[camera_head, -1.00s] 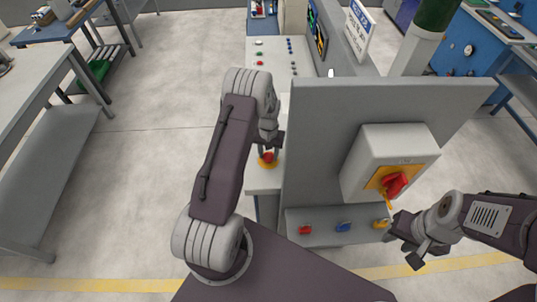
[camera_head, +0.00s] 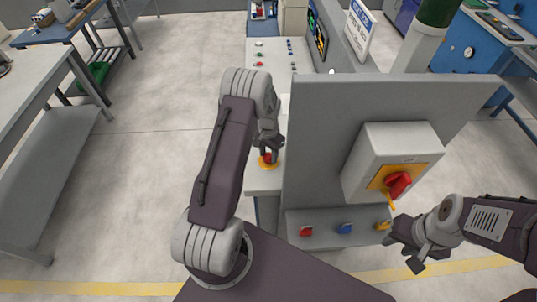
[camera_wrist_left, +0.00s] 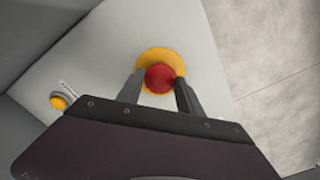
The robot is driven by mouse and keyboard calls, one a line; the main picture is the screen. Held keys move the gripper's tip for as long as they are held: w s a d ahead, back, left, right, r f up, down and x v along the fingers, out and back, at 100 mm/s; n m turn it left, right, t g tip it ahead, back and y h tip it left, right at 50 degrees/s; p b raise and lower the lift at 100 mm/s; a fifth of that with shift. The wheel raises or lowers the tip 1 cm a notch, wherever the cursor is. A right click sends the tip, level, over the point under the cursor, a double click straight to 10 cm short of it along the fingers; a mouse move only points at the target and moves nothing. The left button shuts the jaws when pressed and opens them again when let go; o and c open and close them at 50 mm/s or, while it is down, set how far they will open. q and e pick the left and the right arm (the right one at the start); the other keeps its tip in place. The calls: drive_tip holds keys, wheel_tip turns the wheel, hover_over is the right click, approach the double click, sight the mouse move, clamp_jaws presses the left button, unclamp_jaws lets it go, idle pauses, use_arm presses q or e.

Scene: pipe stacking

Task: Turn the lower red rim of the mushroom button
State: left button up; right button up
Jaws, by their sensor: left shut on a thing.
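The red mushroom button (camera_wrist_left: 159,79) sits on a round yellow base (camera_wrist_left: 152,58) on a light grey panel. In the left wrist view my left gripper (camera_wrist_left: 159,88) has one finger on each side of the red button, shut on it. In the head view the left gripper (camera_head: 268,149) points down at the button, whose red part (camera_head: 267,158) shows only partly below the fingers. The lower rim cannot be told apart from the cap. My right gripper (camera_head: 403,252) is at the lower right, away from the mushroom button; its finger gap is unclear.
A grey upright panel (camera_head: 322,130) stands just right of the button. It carries a box with a red rotary switch (camera_head: 398,184). Below are a red button (camera_head: 306,231), a blue one (camera_head: 345,228) and a yellow one (camera_head: 382,225). A small yellow button (camera_wrist_left: 64,101) is nearby.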

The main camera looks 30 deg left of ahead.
use_arm(q)
drive_tip(key=shift+s+f, duration=0.1)
drive_tip(key=o, duration=1.4)
wheel_tip(320, 180, up, 9)
drive_tip(key=shift+r+b, duration=0.1)
drive_tip(key=shift+b, duration=0.5)
